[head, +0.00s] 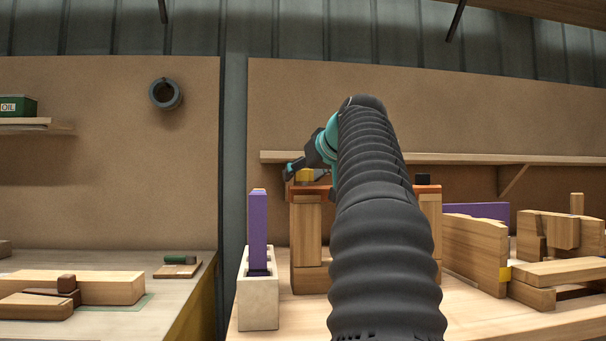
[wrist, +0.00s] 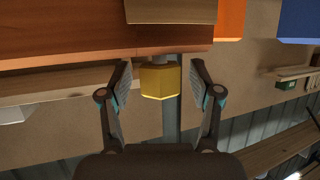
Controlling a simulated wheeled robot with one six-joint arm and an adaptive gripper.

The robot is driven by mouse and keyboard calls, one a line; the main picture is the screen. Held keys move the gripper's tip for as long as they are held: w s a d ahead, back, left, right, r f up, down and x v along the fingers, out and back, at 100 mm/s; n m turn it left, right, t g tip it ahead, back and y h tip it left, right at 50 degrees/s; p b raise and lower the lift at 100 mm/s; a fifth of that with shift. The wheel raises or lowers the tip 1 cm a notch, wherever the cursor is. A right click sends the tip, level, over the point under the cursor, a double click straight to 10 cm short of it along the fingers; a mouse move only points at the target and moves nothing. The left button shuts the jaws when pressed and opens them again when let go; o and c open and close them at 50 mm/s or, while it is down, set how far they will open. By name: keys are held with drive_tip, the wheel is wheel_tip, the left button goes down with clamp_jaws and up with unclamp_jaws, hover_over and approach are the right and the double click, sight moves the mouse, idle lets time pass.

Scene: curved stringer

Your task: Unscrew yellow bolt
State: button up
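The yellow bolt (wrist: 160,84) has a blocky, faceted head and sits at the edge of an orange-brown wooden piece (wrist: 70,38) in the wrist view. A short grey shank shows between the head and the wood. My gripper (wrist: 161,74) is open, with one finger on each side of the bolt head and a visible gap on both sides. In the head view the yellow bolt (head: 305,175) is on top of the left end of the wooden frame (head: 306,230), with my gripper (head: 292,170) beside it. My dark ribbed arm hides the frame's middle.
A purple bar (head: 258,230) stands in a pale block (head: 258,300) left of the frame. A black bolt-like piece (head: 423,179) is on the frame's right end. Wooden blocks (head: 474,250) crowd the right. A shelf (head: 480,158) runs behind.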

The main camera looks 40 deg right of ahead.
drive_tip(key=shift+s, duration=0.1)
drive_tip(key=v, duration=1.2)
